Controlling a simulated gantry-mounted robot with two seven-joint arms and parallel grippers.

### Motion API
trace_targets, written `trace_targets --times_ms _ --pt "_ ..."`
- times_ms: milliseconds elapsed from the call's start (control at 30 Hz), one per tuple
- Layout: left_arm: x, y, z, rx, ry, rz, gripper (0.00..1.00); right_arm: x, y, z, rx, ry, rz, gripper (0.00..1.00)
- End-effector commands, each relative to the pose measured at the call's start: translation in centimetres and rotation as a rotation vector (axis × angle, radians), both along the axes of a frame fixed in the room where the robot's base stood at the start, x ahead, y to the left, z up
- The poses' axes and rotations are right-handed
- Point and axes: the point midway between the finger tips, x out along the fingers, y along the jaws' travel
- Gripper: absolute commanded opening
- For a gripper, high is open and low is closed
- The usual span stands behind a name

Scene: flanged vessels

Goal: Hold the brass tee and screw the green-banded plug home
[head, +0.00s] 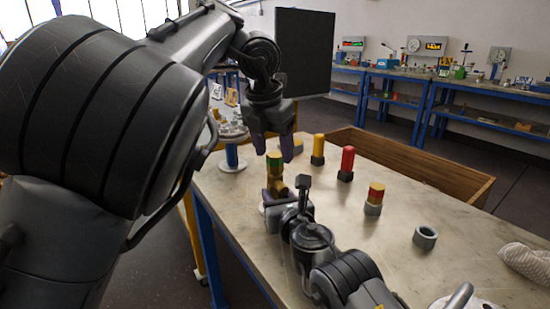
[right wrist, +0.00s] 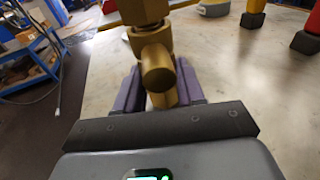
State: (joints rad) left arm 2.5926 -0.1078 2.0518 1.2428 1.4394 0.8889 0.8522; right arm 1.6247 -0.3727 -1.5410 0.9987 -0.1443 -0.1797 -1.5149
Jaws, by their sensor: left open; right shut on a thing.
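The brass tee (head: 277,187) stands upright over the near left of the bench. My right gripper (head: 279,196) is shut on the tee; in the right wrist view its purple fingers (right wrist: 159,88) lie on both sides of the tee's brass body (right wrist: 157,68). The green-banded plug (head: 274,160) sits upright at the top of the tee; how deep its thread goes cannot be seen. The plug's top is cut off in the right wrist view.
A yellow plug (head: 319,146), a red plug (head: 347,161) and a red-and-yellow plug (head: 375,195) stand to the right. A grey ring (head: 425,237) and a cloth (head: 523,259) lie farther right. A wooden crate (head: 425,168) is behind. Bare bench top lies between them.

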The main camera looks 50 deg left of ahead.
Motion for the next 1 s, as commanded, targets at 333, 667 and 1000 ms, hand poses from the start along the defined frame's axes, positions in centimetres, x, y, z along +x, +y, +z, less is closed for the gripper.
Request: trace_targets --times_ms 333,667,1000 --pt "0.7 0.2 -2.6 0.000 0.001 0.000 0.62 0.0 0.0 0.1 0.002 0.000 0.000 0.14" --pt "0.7 0.3 -3.0 0.001 -0.001 -0.001 0.62 0.0 0.0 0.1 0.002 0.000 0.000 0.14" --pt "0.7 0.3 -3.0 0.001 -0.001 -0.001 0.23 0.0 0.0 0.1 0.002 0.000 0.000 0.14"
